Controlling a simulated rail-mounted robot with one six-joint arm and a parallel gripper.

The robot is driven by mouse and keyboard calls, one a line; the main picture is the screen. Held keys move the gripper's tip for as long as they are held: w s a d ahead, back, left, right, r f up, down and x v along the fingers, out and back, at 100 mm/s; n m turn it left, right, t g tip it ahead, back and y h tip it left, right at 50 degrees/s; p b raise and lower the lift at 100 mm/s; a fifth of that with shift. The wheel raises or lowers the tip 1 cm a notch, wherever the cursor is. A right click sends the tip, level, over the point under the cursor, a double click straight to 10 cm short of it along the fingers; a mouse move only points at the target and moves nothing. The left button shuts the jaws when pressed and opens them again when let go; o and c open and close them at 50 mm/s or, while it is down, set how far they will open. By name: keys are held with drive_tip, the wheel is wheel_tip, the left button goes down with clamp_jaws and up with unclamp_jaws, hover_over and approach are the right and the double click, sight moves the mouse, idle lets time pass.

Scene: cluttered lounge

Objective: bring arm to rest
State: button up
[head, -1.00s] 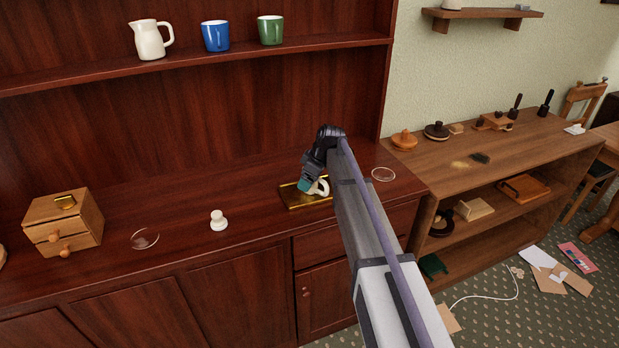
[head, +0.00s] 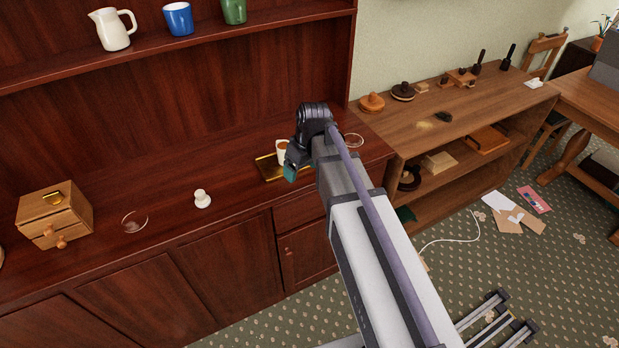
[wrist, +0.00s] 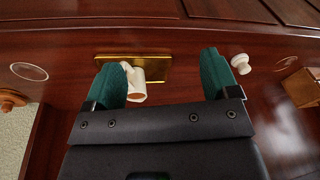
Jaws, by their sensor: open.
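My gripper (head: 291,173) is above the front of the dark wooden sideboard, with its green fingers apart. In the wrist view my gripper (wrist: 162,72) is open, with nothing held between the fingers. A white mug (head: 282,149) stands on a brass tray (head: 266,169), just behind my gripper in the head view. In the wrist view the mug (wrist: 138,88) is beyond the fingers and partly hidden by the left one. The tray (wrist: 155,62) also shows there. My arm hides part of the sideboard behind it.
A white knob-like piece (head: 202,198), a clear glass disc (head: 135,221) and a small drawer box (head: 55,214) stand left on the sideboard. Another clear disc (head: 354,140) lies right of my arm. A jug (head: 112,29) and cups are on the shelf above.

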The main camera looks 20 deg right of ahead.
drive_tip(key=s+m+g+h, duration=0.1)
drive_tip(key=s+m, duration=0.4)
drive_tip(key=s, duration=0.9)
drive_tip(key=shift+h, duration=0.3)
drive_tip(key=shift+a+f, duration=0.1)
drive_tip(key=shift+a, duration=0.05)
